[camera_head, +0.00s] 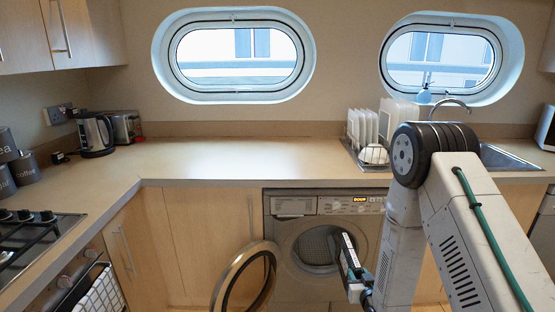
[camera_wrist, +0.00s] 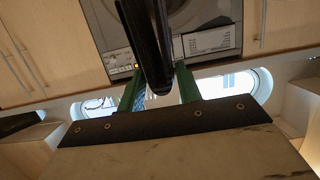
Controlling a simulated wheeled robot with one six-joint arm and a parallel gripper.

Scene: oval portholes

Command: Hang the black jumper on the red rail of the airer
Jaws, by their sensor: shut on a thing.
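My gripper (camera_head: 345,250) is in front of the washing machine, at the height of its round opening. In the wrist view my gripper (camera_wrist: 158,78) has its green fingers on either side of a long black thing. This looks like the black jumper (camera_wrist: 152,35), seen narrow and edge-on, and my gripper is shut on it. It stretches from between the fingers to the top edge of that view, and its far end is cut off. I cannot make it out clearly in the head view. The airer and its red rail are not in view.
The washing machine (camera_head: 296,206) has its round door (camera_head: 232,290) swung open on the left. Its panel also shows in the wrist view (camera_wrist: 210,40). The worktop (camera_head: 235,160) has a wide clear stretch. A kettle (camera_head: 95,134) stands left, a dish rack (camera_head: 363,128) right.

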